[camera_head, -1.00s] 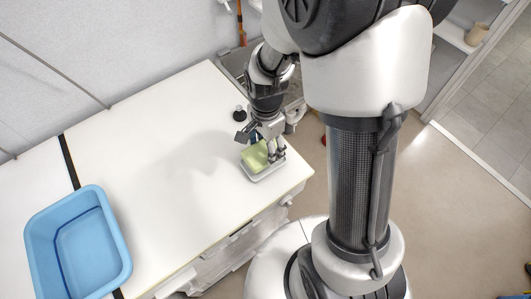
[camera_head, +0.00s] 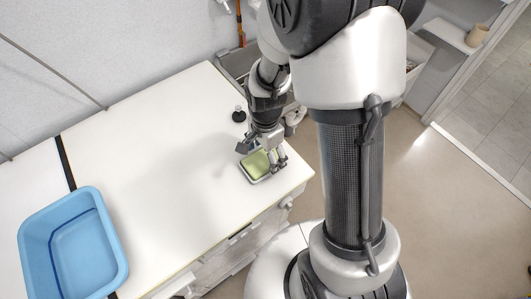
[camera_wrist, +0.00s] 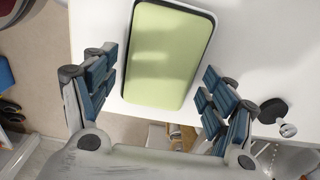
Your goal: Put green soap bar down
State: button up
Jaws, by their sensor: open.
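The green soap bar (camera_head: 258,164) lies flat in a small pale dish (camera_head: 258,181) near the right front corner of the white counter. In the wrist view the soap bar (camera_wrist: 168,55) fills most of the dish, with the dish's rim around it. My gripper (camera_head: 264,158) is at the dish. In the wrist view its blue-padded fingers (camera_wrist: 160,78) are spread on either side of the soap and dish, with gaps on both sides. The fingers partly hide the soap in the head view.
A blue basin (camera_head: 122,245) stands on the counter (camera_head: 165,150) at the left. A small dark knob-like object (camera_head: 239,115) stands behind my gripper, with a sink (camera_head: 238,66) beyond. The counter between basin and dish is clear. The counter's front edge is close to the dish.

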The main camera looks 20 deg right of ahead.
dwell(0.3)
notch_tip(320, 180, up, 13)
jog(key=p, duration=0.4)
notch_tip(320, 180, up, 10)
jog(key=n+t, duration=0.2)
jog(key=n, duration=0.4)
send_over(265, 157)
jog(key=s, duration=0.6)
jog(key=s+r+n+t, duration=0.2)
jog(key=s+r+n, duration=0.4)
jog(key=s+n, duration=0.2)
jog(key=shift+s+t, duration=0.3)
jog(key=shift+s, duration=0.3)
